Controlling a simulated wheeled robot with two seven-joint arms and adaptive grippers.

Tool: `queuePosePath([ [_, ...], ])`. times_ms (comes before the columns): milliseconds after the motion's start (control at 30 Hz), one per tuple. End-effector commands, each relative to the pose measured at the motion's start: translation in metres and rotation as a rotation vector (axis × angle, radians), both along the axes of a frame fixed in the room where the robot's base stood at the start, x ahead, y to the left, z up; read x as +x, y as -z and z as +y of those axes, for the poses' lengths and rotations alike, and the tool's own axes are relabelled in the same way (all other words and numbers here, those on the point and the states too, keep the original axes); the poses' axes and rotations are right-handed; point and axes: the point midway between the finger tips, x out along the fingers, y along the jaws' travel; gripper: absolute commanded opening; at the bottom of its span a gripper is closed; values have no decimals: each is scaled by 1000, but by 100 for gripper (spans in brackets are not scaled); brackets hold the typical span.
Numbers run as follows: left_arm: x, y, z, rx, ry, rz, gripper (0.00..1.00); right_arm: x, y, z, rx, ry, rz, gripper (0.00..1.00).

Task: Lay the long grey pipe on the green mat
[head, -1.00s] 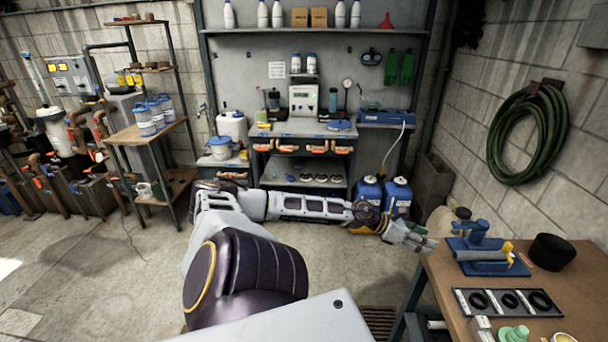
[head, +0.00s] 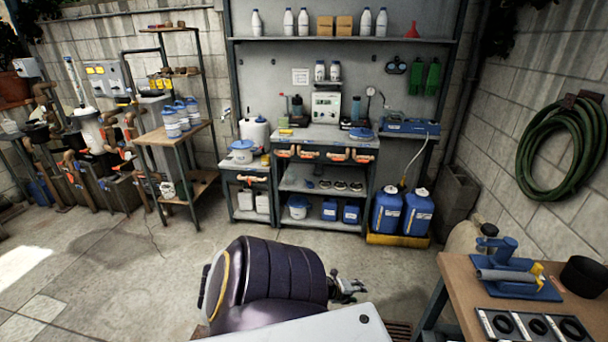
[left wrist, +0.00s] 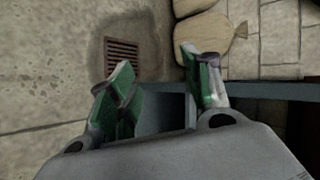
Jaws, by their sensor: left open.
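My left gripper (head: 347,289) is low in the middle of the head view, left of the wooden workbench (head: 458,275), with most of its arm hidden behind a dark purple arm link. In the left wrist view my left gripper (left wrist: 163,82) has its two green-padded fingers apart, with nothing between them. A grey pipe (head: 508,275) lies across a blue vise (head: 520,287) on the workbench; I cannot tell whether it is the long grey pipe. No green mat shows in either view. My right gripper is not in view.
A black tray with rings (head: 530,326) and a black cup (head: 583,275) share the workbench. Blue jerrycans (head: 402,211) stand in a yellow tray by the back bench. A floor drain (left wrist: 122,55) and a tan sack (left wrist: 215,38) show in the wrist view. The floor at left is open.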

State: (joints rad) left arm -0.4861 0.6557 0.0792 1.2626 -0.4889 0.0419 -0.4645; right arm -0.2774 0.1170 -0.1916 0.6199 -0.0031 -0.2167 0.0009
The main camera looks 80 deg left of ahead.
Motion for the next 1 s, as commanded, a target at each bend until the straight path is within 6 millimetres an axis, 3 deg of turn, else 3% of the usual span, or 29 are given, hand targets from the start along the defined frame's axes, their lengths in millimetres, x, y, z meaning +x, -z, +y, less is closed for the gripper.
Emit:
queuePosePath([
  [33,-17,25,-8,-58,-67,23,49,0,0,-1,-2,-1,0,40],
  [267,-90,123,-56,-298,-357,124,49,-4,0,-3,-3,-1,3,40],
  [500,-169,210,-141,-519,-647,248,49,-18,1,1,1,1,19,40],
  [700,-231,262,-232,-670,-877,366,49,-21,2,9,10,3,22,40],
  [800,-259,279,-275,-726,-976,422,49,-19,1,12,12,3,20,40],
  [900,-279,289,-309,-763,-1050,467,49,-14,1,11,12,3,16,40],
  [1000,-292,294,-329,-784,-1097,495,49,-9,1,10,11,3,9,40],
])
